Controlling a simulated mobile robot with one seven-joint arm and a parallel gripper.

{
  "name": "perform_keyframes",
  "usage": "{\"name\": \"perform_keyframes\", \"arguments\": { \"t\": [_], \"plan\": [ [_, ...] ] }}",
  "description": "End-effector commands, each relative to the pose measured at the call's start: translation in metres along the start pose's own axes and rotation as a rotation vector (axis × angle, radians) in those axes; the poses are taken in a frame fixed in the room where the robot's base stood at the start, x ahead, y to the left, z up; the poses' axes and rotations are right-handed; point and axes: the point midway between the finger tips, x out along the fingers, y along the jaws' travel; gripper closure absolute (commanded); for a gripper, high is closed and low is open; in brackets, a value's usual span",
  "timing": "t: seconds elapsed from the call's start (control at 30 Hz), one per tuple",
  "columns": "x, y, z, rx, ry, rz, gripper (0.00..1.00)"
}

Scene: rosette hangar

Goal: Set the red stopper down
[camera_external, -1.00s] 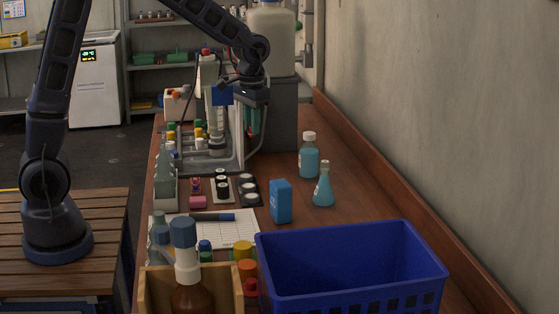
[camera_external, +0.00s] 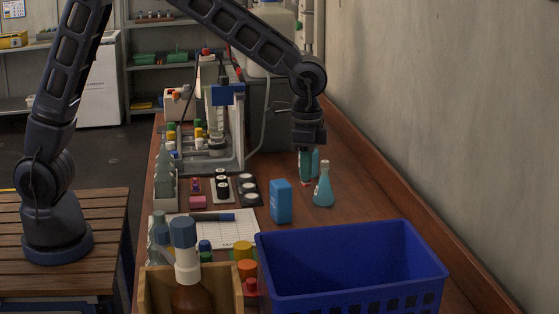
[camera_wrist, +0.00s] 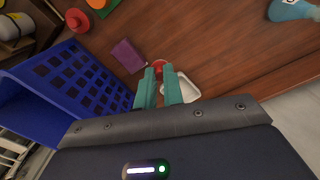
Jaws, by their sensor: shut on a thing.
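My gripper (camera_external: 305,178) hangs pointing down above the right part of the wooden bench, beside the blue-liquid flask. Its teal fingers are shut on the red stopper (camera_wrist: 158,66), which shows between the fingertips in the wrist view. In the external view only a small red bit of it shows at the tips. Whether the stopper touches the bench is not clear. A white dish (camera_wrist: 184,90) lies close by the fingers in the wrist view, partly hidden by them.
A blue basket (camera_external: 350,240) stands in front, a blue box (camera_external: 280,202) to the left. The conical flask (camera_external: 323,190) stands just right of the gripper, with a bottle (camera_external: 316,160) partly hidden behind the fingers. A purple item (camera_wrist: 128,56) lies near the basket.

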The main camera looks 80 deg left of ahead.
Motion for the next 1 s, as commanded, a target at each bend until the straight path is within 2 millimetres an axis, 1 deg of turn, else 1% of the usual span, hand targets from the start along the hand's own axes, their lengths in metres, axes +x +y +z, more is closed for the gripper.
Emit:
{"name": "perform_keyframes", "arguments": {
  "t": [0.17,0.5,0.63,0.7,0.8,1.0],
  "plan": [
    [0.030,0.001,0.001,0.004,-0.006,0.001,1.00],
    [0.104,0.001,0.000,0.003,-0.005,0.001,1.00],
    [0.130,0.001,0.001,0.004,-0.005,0.001,1.00],
    [0.141,0.001,0.001,0.004,-0.003,0.001,1.00],
    [0.151,0.001,0.000,0.004,-0.003,0.001,1.00],
    [0.160,0.001,0.000,0.003,-0.001,0.000,1.00]
  ]
}}
